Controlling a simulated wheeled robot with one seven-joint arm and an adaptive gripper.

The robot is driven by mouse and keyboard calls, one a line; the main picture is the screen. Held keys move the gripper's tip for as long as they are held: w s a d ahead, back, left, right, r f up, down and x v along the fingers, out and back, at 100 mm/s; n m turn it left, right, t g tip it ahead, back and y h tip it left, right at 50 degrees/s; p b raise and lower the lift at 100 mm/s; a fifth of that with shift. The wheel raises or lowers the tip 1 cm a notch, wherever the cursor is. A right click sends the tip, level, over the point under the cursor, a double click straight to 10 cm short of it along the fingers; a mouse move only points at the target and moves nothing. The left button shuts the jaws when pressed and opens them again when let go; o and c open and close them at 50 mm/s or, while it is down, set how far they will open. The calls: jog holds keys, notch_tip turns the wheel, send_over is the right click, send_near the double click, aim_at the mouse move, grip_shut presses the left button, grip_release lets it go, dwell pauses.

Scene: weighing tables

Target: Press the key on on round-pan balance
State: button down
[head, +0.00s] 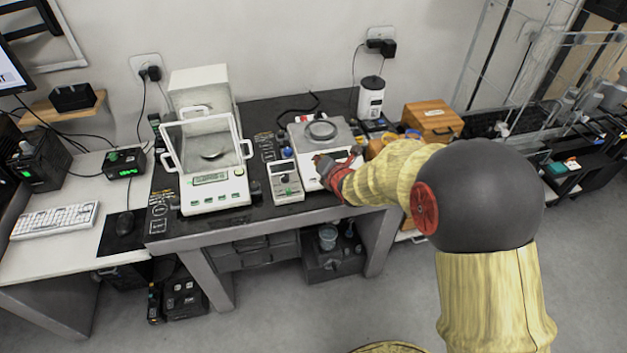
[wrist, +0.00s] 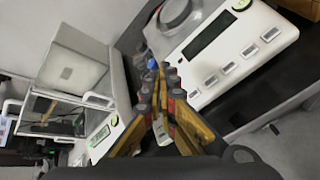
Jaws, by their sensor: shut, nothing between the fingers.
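The round-pan balance (head: 308,171) stands on the dark weighing table, with a ring-shaped round pan (head: 320,130) on top. In the wrist view the balance (wrist: 219,50) shows its dark display and a row of several pale keys (wrist: 230,68) along its front. The key labels are too small to read, so I cannot tell which is on. My gripper (head: 319,161) is shut and empty, over the balance's front in the head view, hiding part of it. In the wrist view my gripper (wrist: 165,75) points beside the balance's left edge, left of the keys; contact cannot be told.
A glass-shielded balance (head: 218,191) stands at the left, with a small keypad device (head: 286,182) between the two balances. A white canister (head: 371,97) and a wooden box (head: 433,119) are behind and to the right. Free table room is narrow.

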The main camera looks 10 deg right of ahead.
jog(key=shift+n, duration=0.4)
jog(key=f+b, duration=0.1)
jog(key=f, duration=0.1)
jog(key=w+f+b, duration=0.1)
jog(key=f, duration=0.1)
jog(key=w+f+b, duration=0.1)
jog(key=f+b, duration=0.1)
jog(key=f, duration=0.1)
jog(key=shift+f, duration=0.1)
jog(key=shift+w+f+b, duration=0.25)
jog(key=shift+f+b, duration=0.35)
jog(key=shift+b, duration=0.1)
jog(key=shift+w+f+b, duration=0.25)
jog(key=shift+f+b, duration=0.5)
jog(key=shift+b, duration=0.55)
dwell(1.6)
dwell(0.4)
jog(key=shift+s+r, duration=0.25)
jog(key=shift+r, duration=0.5)
jog(key=shift+r, duration=0.15)
jog(key=shift+s+r+p, duration=0.25)
jog(key=shift+r+p, duration=0.05)
jog(key=shift+r, duration=0.45)
jog(key=shift+s+r+p, duration=0.25)
jog(key=shift+r+p, duration=0.05)
jog(key=shift+r, duration=0.45)
jog(key=shift+s+r+p, duration=0.25)
jog(key=shift+r+p, duration=0.05)
jog(key=shift+r, duration=0.45)
